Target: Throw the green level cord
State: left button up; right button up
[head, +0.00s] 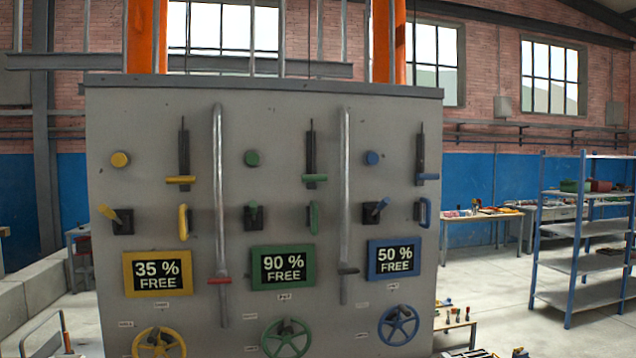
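A grey panel (265,120) fills the left and middle of the head view, with yellow, green and blue columns of controls. In the green column, a green T-shaped bar (315,178) sits at the lower end of a dark upright slot. Below it are a green loop handle (314,218) and a green-topped lever (253,213) on a black base. A round green knob (251,158) is above the lever. A green-framed sign (283,267) reads 90 % FREE, with a green handwheel (286,338) below. No part is labelled as the cord. Neither gripper is in view.
Two long metal bars stand upright on the panel, one with a red crosspiece (219,281), one with a dark crosspiece (348,270). A blue-framed shelf (585,262) and a workbench (482,215) stand at right. Floor between panel and shelf looks mostly clear.

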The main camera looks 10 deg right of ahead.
aim_at(311, 178)
jog(key=u, duration=0.4)
jog(key=i, duration=0.85)
jog(key=z, duration=0.45)
